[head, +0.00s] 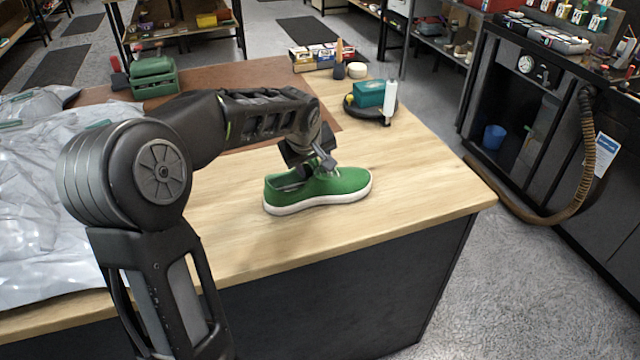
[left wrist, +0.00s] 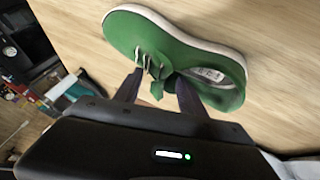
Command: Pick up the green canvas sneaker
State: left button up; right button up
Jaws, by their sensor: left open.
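The green canvas sneaker (head: 335,187) with a white sole lies upright on the wooden workbench (head: 410,190), near its front right part. It also shows in the left wrist view (left wrist: 175,50), with its laces and open collar visible. My left gripper (head: 318,170) is open at the top of the sneaker. In the left wrist view its two fingers (left wrist: 158,88) are apart, one by the laces and one at the collar opening. I cannot tell whether the fingertips touch the canvas. My right gripper is not in view.
Crumpled clear plastic sheeting (head: 40,200) covers the bench's left. A green box-like item (head: 153,77), small boxes (head: 318,57) and a round dark tray (head: 372,108) with a teal box and white bottle stand farther back. Bare wood lies right of the sneaker.

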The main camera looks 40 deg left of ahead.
pick_arm(q)
jog(key=shift+c, duration=0.2)
dwell(0.4)
grip_shut()
dwell(0.3)
dwell(0.9)
